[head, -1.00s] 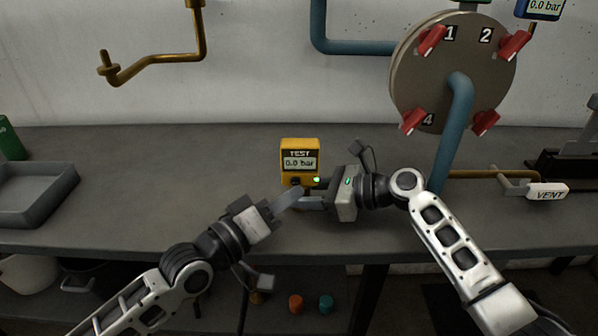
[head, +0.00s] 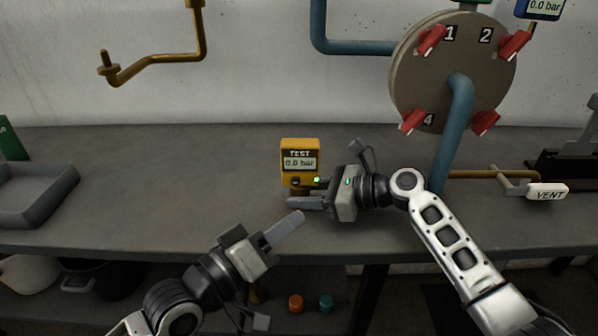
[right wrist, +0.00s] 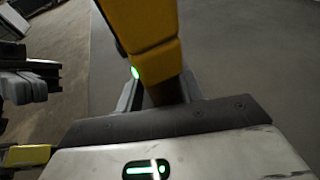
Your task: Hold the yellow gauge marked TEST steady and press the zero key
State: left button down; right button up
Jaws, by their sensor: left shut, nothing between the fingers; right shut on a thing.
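The yellow gauge (head: 300,148) marked TEST stands upright on the grey bench. Its display reads 0.0 bar and a small green light glows at its lower right. A dark key (head: 295,182) shows below the display. My right gripper (head: 312,192) is shut on the lower part of the gauge, from the right. In the right wrist view the yellow body (right wrist: 148,40) rises between the fingers, with the green light beside it. My left gripper (head: 286,229) is shut and empty, below and in front of the gauge, apart from it, near the bench's front edge.
A grey tray (head: 62,190) sits at the left of the bench (head: 180,160). A round plate (head: 412,70) with red handles and a blue pipe (head: 456,130) stands behind my right arm. A VENT lever (head: 546,191) is at the right.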

jog(key=o, duration=0.8)
jog(key=shift+d, duration=0.1)
